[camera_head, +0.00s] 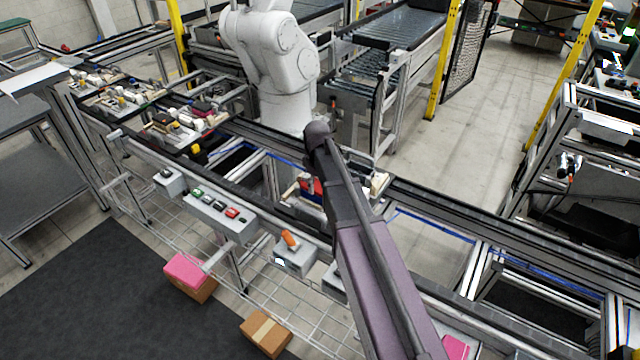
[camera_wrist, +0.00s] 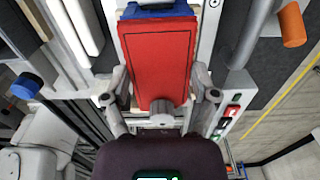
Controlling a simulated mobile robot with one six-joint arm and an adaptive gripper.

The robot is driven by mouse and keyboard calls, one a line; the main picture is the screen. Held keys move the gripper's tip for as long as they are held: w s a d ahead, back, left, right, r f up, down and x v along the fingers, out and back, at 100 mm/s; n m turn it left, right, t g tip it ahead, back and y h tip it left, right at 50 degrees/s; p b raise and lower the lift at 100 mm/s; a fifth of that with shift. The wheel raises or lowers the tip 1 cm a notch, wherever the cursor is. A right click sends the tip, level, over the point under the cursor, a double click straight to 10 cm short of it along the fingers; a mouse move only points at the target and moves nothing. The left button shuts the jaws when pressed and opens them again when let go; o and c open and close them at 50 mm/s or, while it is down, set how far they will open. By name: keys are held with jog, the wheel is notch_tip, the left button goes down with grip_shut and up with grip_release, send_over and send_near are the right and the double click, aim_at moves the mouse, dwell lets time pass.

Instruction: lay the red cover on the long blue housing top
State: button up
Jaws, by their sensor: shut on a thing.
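The red cover (camera_wrist: 158,55) is a flat rectangular plate between the fingers of my gripper (camera_wrist: 160,78) in the wrist view. The fingers are shut on its two long sides. The blue housing (camera_wrist: 157,10) shows as a strip beyond the cover's far end; the cover hides most of it. In the head view the red cover (camera_head: 313,186) shows beside my arm with a blue part (camera_head: 309,197) under it. My arm hides most of both. I cannot tell whether the cover touches the housing.
The parts sit on a pallet on the conveyor rail. Other loaded pallets (camera_head: 185,125) stand to the left. A button box (camera_head: 217,212) and a box with an orange knob (camera_head: 290,240) are on the near side. A white robot arm (camera_head: 275,60) stands behind.

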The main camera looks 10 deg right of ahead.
dwell(0.3)
jog(key=o, duration=1)
jog(key=shift+r, duration=0.15)
